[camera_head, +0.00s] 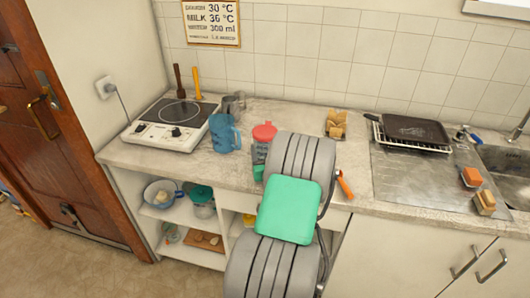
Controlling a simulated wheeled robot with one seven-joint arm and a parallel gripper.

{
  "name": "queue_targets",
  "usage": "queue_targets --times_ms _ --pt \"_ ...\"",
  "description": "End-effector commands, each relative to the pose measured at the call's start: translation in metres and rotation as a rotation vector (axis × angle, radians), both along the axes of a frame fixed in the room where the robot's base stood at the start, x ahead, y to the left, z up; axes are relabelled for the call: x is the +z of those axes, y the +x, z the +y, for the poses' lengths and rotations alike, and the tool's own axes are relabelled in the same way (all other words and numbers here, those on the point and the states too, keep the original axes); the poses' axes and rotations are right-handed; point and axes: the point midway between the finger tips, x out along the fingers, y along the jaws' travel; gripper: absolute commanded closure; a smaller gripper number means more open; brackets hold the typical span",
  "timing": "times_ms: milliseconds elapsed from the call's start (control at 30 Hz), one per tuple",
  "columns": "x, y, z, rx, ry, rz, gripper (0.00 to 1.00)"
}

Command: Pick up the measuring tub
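I cannot tell for certain which vessel is the measuring tub. A grey metal jug (234,105) stands behind the blue one. My grey and green arm fills the lower middle of the view, in front of the counter.
A white hotplate (162,136) is at the counter's left. A dark pan (414,130) lies on a rack by the sink (511,160) at right. An orange-handled item (345,185) lies beside my arm. Open shelves below hold a bowl (162,194) and a green-lidded pot (202,194).

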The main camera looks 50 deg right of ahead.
Motion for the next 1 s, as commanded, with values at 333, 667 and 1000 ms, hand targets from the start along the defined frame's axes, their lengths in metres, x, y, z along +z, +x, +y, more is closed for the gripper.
queue_targets --times_ms 333,667,1000 --pt "0.006 0.0 -0.001 0.0 -0.004 -0.002 0.99" --pt "0.06 -0.015 0.015 -0.003 -0.009 -0.004 0.99" --pt "0.114 -0.068 0.077 -0.004 -0.008 -0.002 0.99"
